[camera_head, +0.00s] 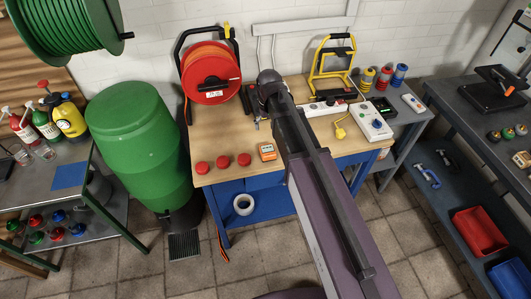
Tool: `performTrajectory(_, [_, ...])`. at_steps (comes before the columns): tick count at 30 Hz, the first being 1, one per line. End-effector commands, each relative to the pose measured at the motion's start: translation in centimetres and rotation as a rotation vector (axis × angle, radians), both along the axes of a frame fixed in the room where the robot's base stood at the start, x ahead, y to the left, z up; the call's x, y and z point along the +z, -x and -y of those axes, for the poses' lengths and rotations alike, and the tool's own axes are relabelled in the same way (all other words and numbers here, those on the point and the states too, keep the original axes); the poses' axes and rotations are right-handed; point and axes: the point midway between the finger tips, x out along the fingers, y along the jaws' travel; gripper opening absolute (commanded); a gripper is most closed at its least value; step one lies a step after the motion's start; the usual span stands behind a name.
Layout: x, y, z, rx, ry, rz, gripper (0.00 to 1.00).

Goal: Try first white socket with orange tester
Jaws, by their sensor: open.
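The orange tester (266,152) lies on the wooden top of the workbench (215,135), near its front edge and left of my arm. A white socket strip (318,109) lies farther back on the bench, right of my arm. A black plug or adapter sits on it, and its individual sockets are too small to tell apart. My arm crosses the bench from the bottom right. My gripper (257,120) is at its far end, above the back of the bench, behind and left of the tester. It is open and small in view, apart from the tester, with nothing visible in it.
Three red round caps (223,161) lie left of the tester. A red cable reel (210,75) and a yellow stand (333,68) stand at the back. A yellow plug (340,130) and a white box with a blue knob (376,121) are at the right.

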Motion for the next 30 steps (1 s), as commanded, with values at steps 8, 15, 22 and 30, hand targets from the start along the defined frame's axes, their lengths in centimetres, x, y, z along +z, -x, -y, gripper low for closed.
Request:
performTrajectory(8, [-1.2,0.0,0.1,-0.001,0.000,0.000,1.00])
performTrajectory(15, [-3.1,0.0,0.1,-0.001,0.000,0.000,1.00])
performTrajectory(22, [-4.8,0.0,0.1,-0.002,0.000,0.000,1.00])
performTrajectory(30, [-6.9,0.0,0.1,-0.002,0.000,0.000,1.00])
